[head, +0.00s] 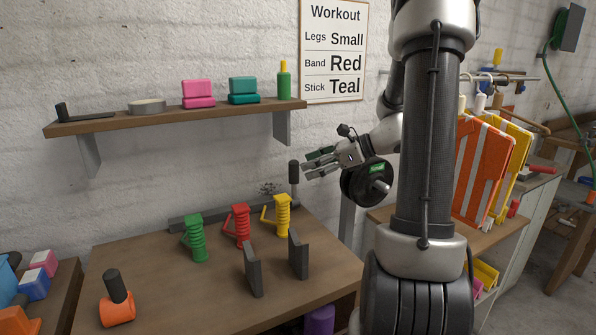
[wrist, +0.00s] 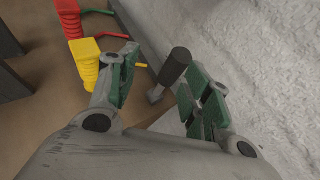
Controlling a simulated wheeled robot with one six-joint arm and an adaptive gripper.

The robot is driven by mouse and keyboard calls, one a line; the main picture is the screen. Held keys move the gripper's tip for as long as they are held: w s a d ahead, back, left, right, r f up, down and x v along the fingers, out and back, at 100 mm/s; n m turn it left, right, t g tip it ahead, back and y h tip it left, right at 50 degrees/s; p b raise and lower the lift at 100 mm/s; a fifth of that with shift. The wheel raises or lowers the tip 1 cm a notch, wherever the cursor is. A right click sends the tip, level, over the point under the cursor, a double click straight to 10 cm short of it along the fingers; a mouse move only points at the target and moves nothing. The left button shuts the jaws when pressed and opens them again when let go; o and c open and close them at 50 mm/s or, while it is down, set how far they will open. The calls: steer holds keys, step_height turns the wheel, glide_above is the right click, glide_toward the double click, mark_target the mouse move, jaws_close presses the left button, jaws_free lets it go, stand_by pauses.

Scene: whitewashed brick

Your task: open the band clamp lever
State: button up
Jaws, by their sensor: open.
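The lever has a black grip (head: 293,172) and stands upright at the back right of the table, by the wall. In the wrist view its black grip (wrist: 174,66) shows between the two fingers, with a thin metal stem below. My gripper (head: 308,163) is open, just right of the lever in the head view, its green-padded fingers pointing toward it. I cannot tell whether a finger touches the grip. The lever's base is small and partly hidden. No band is clearly visible at the lever.
Green (head: 195,238), red (head: 238,226) and yellow (head: 282,215) ribbed handles stand near a dark rail (head: 190,221) at the table's back. Two dark upright plates (head: 252,270) stand in front. An orange piece with a black handle (head: 117,309) is front left. A shelf (head: 160,121) hangs above.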

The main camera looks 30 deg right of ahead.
mark_target(294, 170)
steer(key=shift+m+t, duration=0.5)
steer(key=shift+m, duration=0.2)
steer(key=w+a+f, duration=0.1)
steer(key=w, duration=0.1)
steer(key=w+a+f, duration=0.1)
steer(key=w, duration=0.1)
steer(key=w+a+f, duration=0.1)
steer(key=w, duration=0.1)
steer(key=shift+w+a+f, duration=0.1)
steer(key=shift+w+f, duration=0.05)
steer(key=shift+w, duration=0.05)
jaws_close()
